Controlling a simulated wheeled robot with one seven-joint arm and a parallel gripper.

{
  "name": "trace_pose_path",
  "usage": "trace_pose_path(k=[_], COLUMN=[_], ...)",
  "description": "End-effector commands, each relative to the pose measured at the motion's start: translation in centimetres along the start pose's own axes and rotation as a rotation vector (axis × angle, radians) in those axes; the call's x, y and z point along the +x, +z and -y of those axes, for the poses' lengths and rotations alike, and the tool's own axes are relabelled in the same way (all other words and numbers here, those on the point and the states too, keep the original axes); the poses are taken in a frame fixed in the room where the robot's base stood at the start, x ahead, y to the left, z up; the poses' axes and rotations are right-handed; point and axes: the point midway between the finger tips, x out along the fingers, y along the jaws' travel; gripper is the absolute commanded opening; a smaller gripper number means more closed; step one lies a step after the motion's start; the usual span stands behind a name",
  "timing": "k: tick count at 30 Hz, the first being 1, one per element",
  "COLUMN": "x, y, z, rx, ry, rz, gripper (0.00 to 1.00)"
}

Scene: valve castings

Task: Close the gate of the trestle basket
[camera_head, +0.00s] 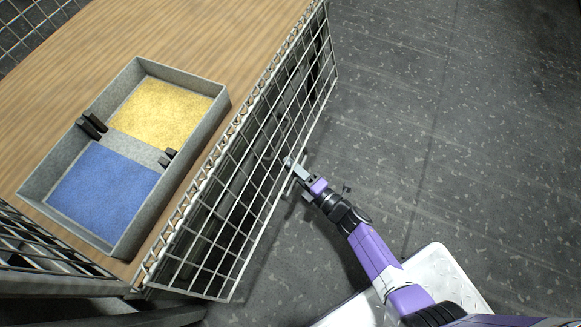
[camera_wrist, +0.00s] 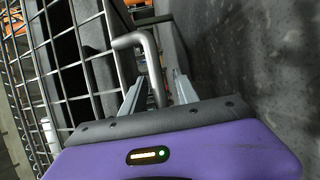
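The gate (camera_head: 238,190) of the trestle basket is a pale wire mesh panel. It hangs from a coiled hinge line along the right edge of the wooden top, with a dark space behind it. I cannot tell exactly how far it stands out. My gripper (camera_head: 294,168) is at the gate's outer side, near its lower edge. In the wrist view, the gate's mesh (camera_wrist: 75,60) is on the left, with a bent grey bar handle (camera_wrist: 148,45) on it. My gripper (camera_wrist: 158,85) has its fingers apart on either side of the handle, with gaps showing.
A grey divided tray (camera_head: 222,105) with a yellow and a blue compartment lies on the wooden top (camera_head: 200,35). More wire mesh (camera_head: 50,258) is at the lower left. The speckled dark floor (camera_head: 450,120) to the right is clear.

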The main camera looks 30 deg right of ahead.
Motion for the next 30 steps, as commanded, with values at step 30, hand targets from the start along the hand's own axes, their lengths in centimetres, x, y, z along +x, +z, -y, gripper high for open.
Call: trace_pose_path(k=[30], x=[0.79], y=[-0.01], z=[-0.01], rx=[0.001], ry=[0.0], rz=[0.0], gripper=[0.0])
